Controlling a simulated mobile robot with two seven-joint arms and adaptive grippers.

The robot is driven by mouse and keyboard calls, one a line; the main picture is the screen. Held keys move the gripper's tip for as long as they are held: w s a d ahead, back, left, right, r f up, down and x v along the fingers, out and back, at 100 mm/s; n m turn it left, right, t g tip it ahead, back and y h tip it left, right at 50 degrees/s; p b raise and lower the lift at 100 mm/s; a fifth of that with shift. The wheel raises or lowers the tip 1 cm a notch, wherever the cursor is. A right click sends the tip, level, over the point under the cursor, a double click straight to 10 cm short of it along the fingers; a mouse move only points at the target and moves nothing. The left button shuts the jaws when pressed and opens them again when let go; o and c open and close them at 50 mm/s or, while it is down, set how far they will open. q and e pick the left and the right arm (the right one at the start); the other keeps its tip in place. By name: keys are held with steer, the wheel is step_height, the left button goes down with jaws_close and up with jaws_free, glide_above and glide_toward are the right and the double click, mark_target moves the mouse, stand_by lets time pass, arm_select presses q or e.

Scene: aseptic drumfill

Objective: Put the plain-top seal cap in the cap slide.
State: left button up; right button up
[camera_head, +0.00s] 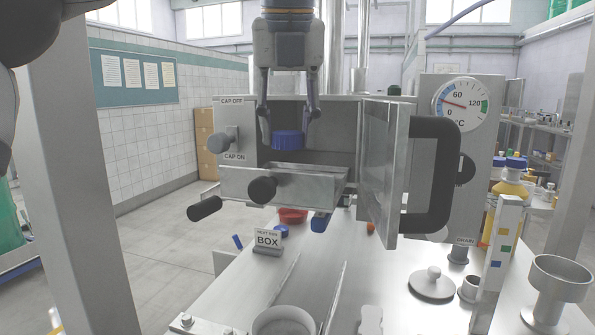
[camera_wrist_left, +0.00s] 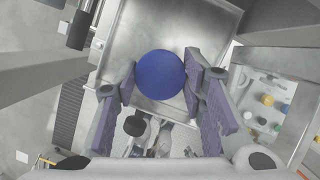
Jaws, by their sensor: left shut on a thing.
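The plain-top seal cap (camera_head: 287,140) is blue with a ribbed side in the head view. In the left wrist view the cap (camera_wrist_left: 160,75) is a plain round blue disc between the fingers. My left gripper (camera_head: 288,118) comes down from above, shut on the cap. It holds the cap upright above the cap slide (camera_head: 300,183), a metal tray with a black knob on its front. Bare tray metal (camera_wrist_left: 205,25) shows beyond the cap in the left wrist view. My right gripper is not in view.
A clear door with a black handle (camera_head: 433,172) stands open to the right of the slide. A CAP ON/CAP OFF lever (camera_head: 219,143) is on the left. A red dish (camera_head: 293,216) and blue pieces lie below.

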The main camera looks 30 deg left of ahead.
mark_target(287, 149)
arm_select(q)
step_height(287, 149, down, 6)
steer(key=shift+s+f, duration=0.15)
steer(key=o, duration=0.7)
steer(key=shift+o, duration=0.2)
steer(key=v, duration=1.2)
